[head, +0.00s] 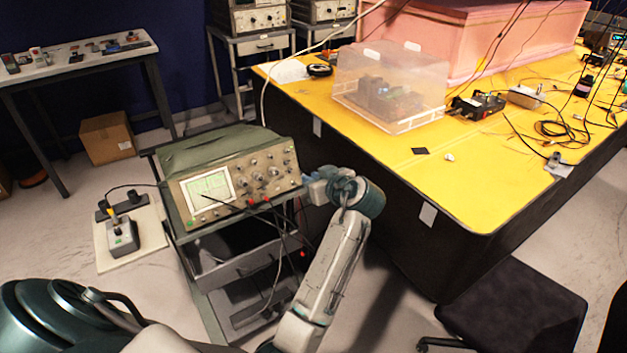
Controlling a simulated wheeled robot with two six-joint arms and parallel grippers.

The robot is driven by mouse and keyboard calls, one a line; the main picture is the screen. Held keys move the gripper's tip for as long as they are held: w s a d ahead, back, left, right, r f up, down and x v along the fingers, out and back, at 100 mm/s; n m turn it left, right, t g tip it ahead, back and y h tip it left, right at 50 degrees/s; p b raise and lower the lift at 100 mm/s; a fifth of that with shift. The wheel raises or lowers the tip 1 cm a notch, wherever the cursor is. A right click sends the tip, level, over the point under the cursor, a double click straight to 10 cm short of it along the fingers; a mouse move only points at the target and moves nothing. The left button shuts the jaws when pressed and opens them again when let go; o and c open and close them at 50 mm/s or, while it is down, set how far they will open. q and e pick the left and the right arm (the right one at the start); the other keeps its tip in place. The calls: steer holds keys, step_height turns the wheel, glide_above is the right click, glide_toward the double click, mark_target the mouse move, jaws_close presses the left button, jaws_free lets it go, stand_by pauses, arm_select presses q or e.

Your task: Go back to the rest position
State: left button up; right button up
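My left arm comes in from the lower left and bends up toward the middle. My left gripper (317,186) is small in the head view, beside the right end of a green oscilloscope (235,178) on a cart. It points left toward the front panel's right edge. I cannot tell whether it touches the oscilloscope or whether its fingers are open or shut. Nothing is clearly seen held in it. My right gripper is not in view.
The oscilloscope's cart (222,272) has shelves, with leads hanging in front. A yellow-topped bench (480,185) with a clear plastic box (390,88) stands close right of my arm. A dark chair (515,305) is lower right. A joystick box (122,236) sits on a floor board at left.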

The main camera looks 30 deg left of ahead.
arm_select(q)
steer(key=shift+a+f, duration=0.1)
step_height(320, 180, down, 24)
steer(key=s+d+m+h, duration=0.2)
steer(key=d+m+h, duration=0.15)
steer(key=m, duration=0.45)
steer(key=s+d+f+m+h, duration=0.1)
steer(key=s+f+m+h, duration=0.1)
steer(key=s+f, duration=0.45)
steer(key=s+f+m+h, duration=0.1)
steer(key=s+f+h, duration=0.15)
steer(key=f, duration=0.75)
steer(key=s+f+g+h, duration=0.1)
steer(key=s+f, duration=0.6)
steer(key=s, duration=0.5)
steer(key=s+f+m+g+h, duration=0.1)
steer(key=s+f+g, duration=0.1)
steer(key=s+f, duration=0.5)
steer(key=s+f+m+g+h, duration=0.1)
steer(key=s+f, duration=0.7)
steer(key=s, duration=0.9)
steer(key=shift+d+h, duration=0.3)
steer(key=shift+d, duration=0.15)
